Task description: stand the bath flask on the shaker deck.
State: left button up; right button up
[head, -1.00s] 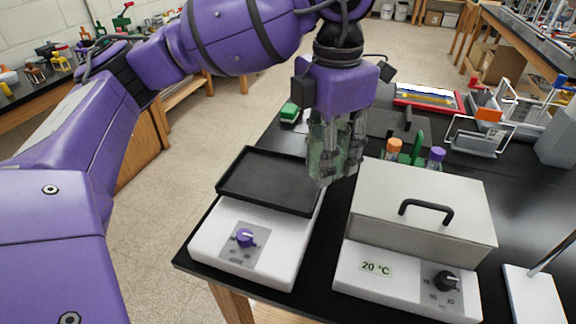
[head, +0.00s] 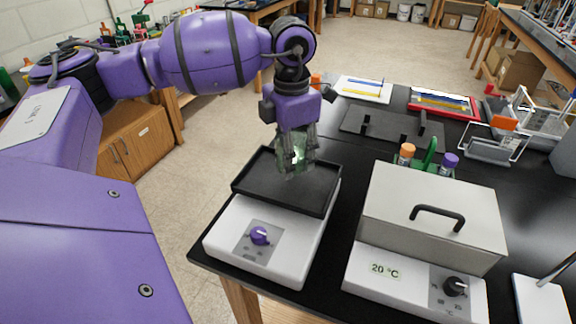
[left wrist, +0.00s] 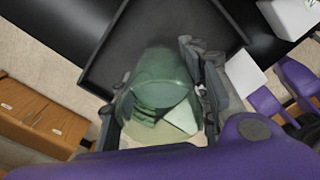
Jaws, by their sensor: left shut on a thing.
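The bath flask (left wrist: 165,80) is greenish clear glass. My left gripper (head: 296,168) is shut on it and hides much of it in the head view. In the left wrist view the gripper's fingers (left wrist: 160,110) lie on both sides of the flask. The shaker deck (head: 262,190) is a black rimmed tray on a white shaker base with a purple knob (head: 260,236). The flask is over the back part of the deck; I cannot tell whether its bottom touches the deck. My right gripper is not in view.
A lidded water bath (head: 432,215) reading 20 °C stands right of the shaker. Orange-capped (head: 407,150) and purple-capped (head: 450,160) bottles stand behind it. A dark plate with posts (head: 385,125) lies further back. The bench's front edge is close to the shaker.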

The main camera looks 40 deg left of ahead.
pick_arm(q)
jog(key=shift+a+f, duration=0.3)
jog(key=shift+f, duration=0.05)
jog(key=shift+w+f, duration=0.1)
jog(key=shift+f, duration=1.5)
jog(key=shift+f, duration=0.15)
jog(key=o, duration=1.2)
notch_tip(320, 180, up, 12)
